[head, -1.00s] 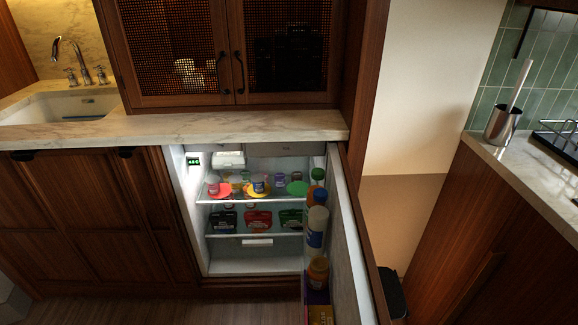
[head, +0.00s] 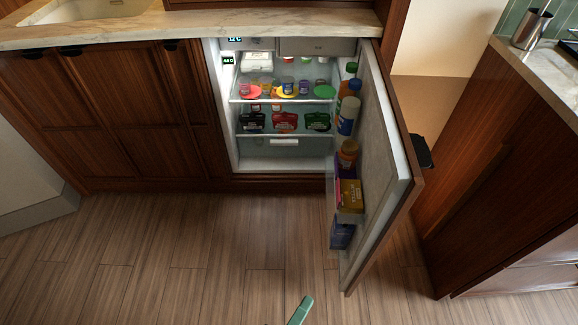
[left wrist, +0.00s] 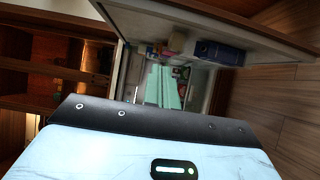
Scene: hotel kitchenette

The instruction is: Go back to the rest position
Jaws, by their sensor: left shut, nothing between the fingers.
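My left gripper (head: 301,311) shows as a small green tip at the bottom edge of the head view, over the wood floor. In the left wrist view its green fingers (left wrist: 162,87) are together, with nothing between them. They are apart from the fridge and in front of its opening. The rest of the left arm is out of the head view. My right gripper is not in either view.
An under-counter fridge (head: 284,165) stands open with items on its shelves. Its door (head: 384,170) juts out to the right, with bottles and boxes in its racks. The wood floor (head: 190,250) in front is clear. A counter cabinet (head: 480,160) stands at the right.

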